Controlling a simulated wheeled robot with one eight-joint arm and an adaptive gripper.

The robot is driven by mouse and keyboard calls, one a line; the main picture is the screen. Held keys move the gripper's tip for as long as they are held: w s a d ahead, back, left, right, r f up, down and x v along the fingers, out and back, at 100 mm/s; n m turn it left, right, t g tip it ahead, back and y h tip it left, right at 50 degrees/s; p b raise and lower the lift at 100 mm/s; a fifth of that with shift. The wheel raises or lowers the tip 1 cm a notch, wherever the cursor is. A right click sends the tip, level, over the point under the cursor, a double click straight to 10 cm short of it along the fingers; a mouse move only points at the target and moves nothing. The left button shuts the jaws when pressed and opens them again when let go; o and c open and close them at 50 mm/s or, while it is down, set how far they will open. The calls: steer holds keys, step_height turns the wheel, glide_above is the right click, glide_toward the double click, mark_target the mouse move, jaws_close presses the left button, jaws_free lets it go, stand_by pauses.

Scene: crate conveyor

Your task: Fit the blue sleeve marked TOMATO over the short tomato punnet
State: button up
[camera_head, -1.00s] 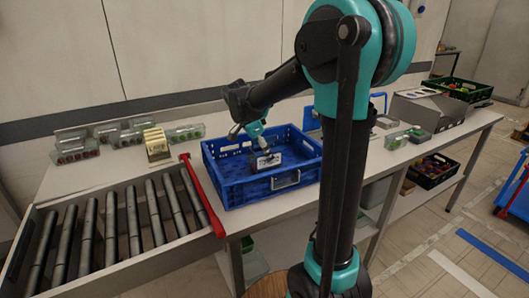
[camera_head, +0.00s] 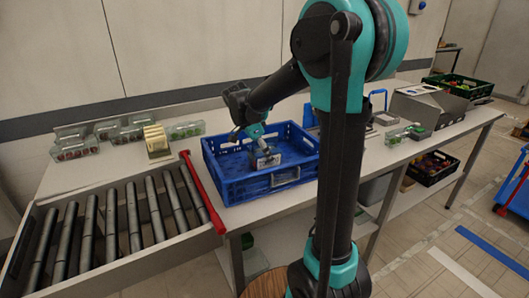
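My gripper (camera_head: 265,153) points down inside the blue crate (camera_head: 262,189) on the table. A small pale-faced object (camera_head: 269,161) is at its fingertips; whether the fingers are shut on it is too small to tell. Clear punnets with red contents, perhaps tomatoes, stand at the back left; the nearest is the red-filled punnet (camera_head: 75,149). Which is the short one is unclear. A punnet with green contents (camera_head: 187,130) stands behind the crate's left side. I cannot make out a blue sleeve or the word TOMATO.
A roller conveyor (camera_head: 115,225) with a red bar (camera_head: 202,193) lies left of the crate. A cream card stack (camera_head: 156,141) stands behind the bar. A grey box (camera_head: 428,106) and a green crate (camera_head: 459,86) stand on the right. My arm hides part of the table.

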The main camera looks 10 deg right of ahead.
steer(key=shift+f, duration=0.15)
steer(key=o, duration=0.8)
steer(key=shift+o, duration=0.6)
steer(key=shift+o, duration=0.7)
steer(key=shift+r, duration=3.5)
